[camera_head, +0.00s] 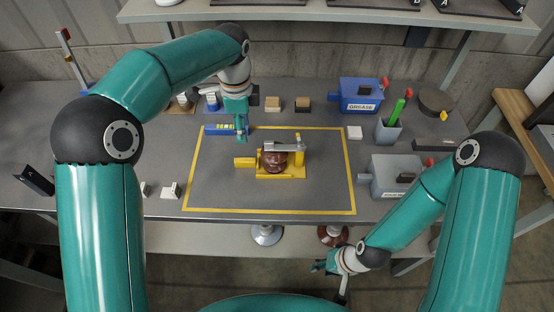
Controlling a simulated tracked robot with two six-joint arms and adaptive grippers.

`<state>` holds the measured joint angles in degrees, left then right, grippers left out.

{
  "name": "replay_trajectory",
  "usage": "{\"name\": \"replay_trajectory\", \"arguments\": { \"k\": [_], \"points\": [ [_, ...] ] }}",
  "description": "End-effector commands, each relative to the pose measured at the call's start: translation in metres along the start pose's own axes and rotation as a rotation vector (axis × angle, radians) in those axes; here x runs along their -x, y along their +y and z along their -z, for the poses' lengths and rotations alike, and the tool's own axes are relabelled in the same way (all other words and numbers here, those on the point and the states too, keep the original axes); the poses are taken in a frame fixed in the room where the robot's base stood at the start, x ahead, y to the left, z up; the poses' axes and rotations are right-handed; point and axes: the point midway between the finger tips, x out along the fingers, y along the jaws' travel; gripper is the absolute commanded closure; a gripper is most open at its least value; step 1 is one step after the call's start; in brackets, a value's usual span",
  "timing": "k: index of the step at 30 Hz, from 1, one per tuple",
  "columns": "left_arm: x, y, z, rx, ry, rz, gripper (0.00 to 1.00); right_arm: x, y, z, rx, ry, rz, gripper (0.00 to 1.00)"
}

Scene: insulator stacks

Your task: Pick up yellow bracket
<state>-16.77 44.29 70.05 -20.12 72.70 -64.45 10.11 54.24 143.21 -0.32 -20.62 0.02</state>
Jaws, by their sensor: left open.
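The yellow bracket (282,176) sits on the grey table inside a yellow outlined rectangle. A brown ribbed insulator (273,160) stands in its middle, and a grey bar (285,146) lies across the top. A yellow block (245,162) sticks out at the bracket's left side. My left gripper (241,132) points down, open, behind and left of the bracket and apart from it. Its fingers are small in view. My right gripper (332,270) hangs low in front of the table, far from the bracket; its fingers are too unclear to tell their opening.
A blue bar (222,130) lies beside my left gripper. A blue grease box (360,95), a grey cup (387,131) with a green tool and a grey box (396,178) stand to the right. Small blocks line the back.

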Motion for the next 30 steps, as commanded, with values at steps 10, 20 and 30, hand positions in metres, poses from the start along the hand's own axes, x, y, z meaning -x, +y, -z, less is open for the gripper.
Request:
{"name": "replay_trajectory", "arguments": {
  "k": [10,20,30],
  "points": [
    [-0.067,0.000,0.002,-0.004,-0.001,-0.002,0.52,0.004,-0.001,0.000,0.000,0.001,0.000,0.62],
    [-0.090,0.002,0.003,-0.007,-0.002,-0.005,0.52,0.010,-0.004,0.000,0.000,0.001,0.000,0.62],
    [-0.128,0.003,0.003,-0.006,0.000,-0.001,0.52,0.018,-0.006,0.000,0.000,0.001,0.000,0.62]
  ]
}}
